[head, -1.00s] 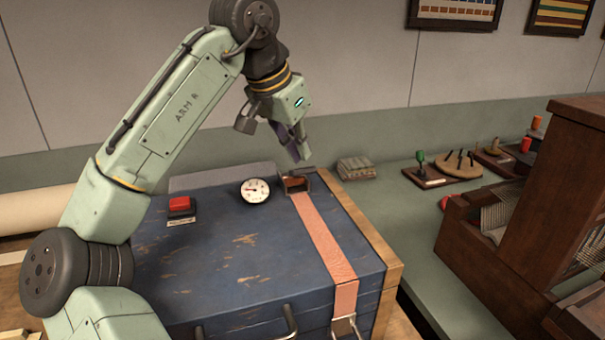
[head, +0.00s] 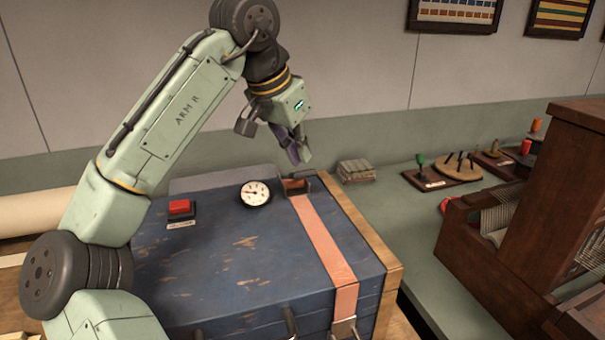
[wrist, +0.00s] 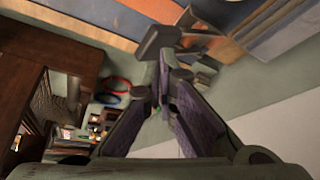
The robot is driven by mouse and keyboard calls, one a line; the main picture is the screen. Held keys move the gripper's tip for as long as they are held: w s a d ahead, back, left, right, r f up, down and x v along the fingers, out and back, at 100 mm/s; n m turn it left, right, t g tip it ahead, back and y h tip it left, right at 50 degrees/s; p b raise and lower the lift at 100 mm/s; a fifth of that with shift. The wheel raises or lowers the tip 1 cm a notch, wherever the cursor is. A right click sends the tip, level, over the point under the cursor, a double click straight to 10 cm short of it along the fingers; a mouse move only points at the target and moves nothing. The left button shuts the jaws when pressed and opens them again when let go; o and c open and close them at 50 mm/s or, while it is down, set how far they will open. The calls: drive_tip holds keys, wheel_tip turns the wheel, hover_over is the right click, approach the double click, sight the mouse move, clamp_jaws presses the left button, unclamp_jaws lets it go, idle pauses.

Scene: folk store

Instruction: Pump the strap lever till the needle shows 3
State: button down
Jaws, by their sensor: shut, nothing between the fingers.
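A worn blue chest (head: 240,270) fills the middle of the head view. An orange strap (head: 325,240) runs along its lid near the right edge. A metal ratchet buckle with its lever (head: 297,186) sits at the strap's far end. A round white dial (head: 256,193) stands on the lid left of the buckle; its needle is too small to read surely. My gripper (head: 300,160) is shut and empty, just above the buckle; I cannot tell whether it touches the lever.
A red button (head: 180,207) sits on the lid's left part. A small stack (head: 356,170) lies on the green counter right of the chest. Small stands with tools (head: 440,174) and a dark wooden loom-like frame (head: 530,200) stand farther right.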

sight(298, 173)
drive_tip(key=shift+s+f+b, duration=0.1)
drive_tip(key=shift+f+b, duration=0.65)
drive_tip(key=shift+f, duration=0.3)
drive_tip(key=shift+s+f+b, duration=0.25)
drive_tip(key=shift+f+b, duration=0.4)
drive_tip(key=shift+f, duration=0.15)
drive_tip(key=shift+s+f+b, duration=0.25)
drive_tip(key=shift+f+b, duration=0.35)
drive_tip(key=shift+f, duration=0.15)
drive_tip(key=shift+s+d+f+b, duration=0.1)
drive_tip(key=shift+s+f+b, duration=0.1)
drive_tip(key=shift+f+b, duration=0.5)
drive_tip(key=shift+s+d+f+b, duration=0.15)
drive_tip(key=shift+f+b, duration=0.25)
drive_tip(key=shift+f, duration=0.6)
drive_tip(key=shift+r, duration=0.1)
drive_tip(key=shift+r+p, duration=0.2)
drive_tip(key=shift+p, duration=0.1)
drive_tip(key=r+p, duration=0.4)
drive_tip(key=r, duration=0.1)
drive_tip(key=s+a+r+p, duration=0.1)
drive_tip(key=r+p, duration=0.1)
drive_tip(key=shift+r+p, duration=0.2)
drive_tip(key=shift+p, duration=0.15)
drive_tip(key=shift+w+d+r, duration=0.5)
drive_tip(key=shift+d+r, duration=0.05)
drive_tip(key=shift+d, duration=0.15)
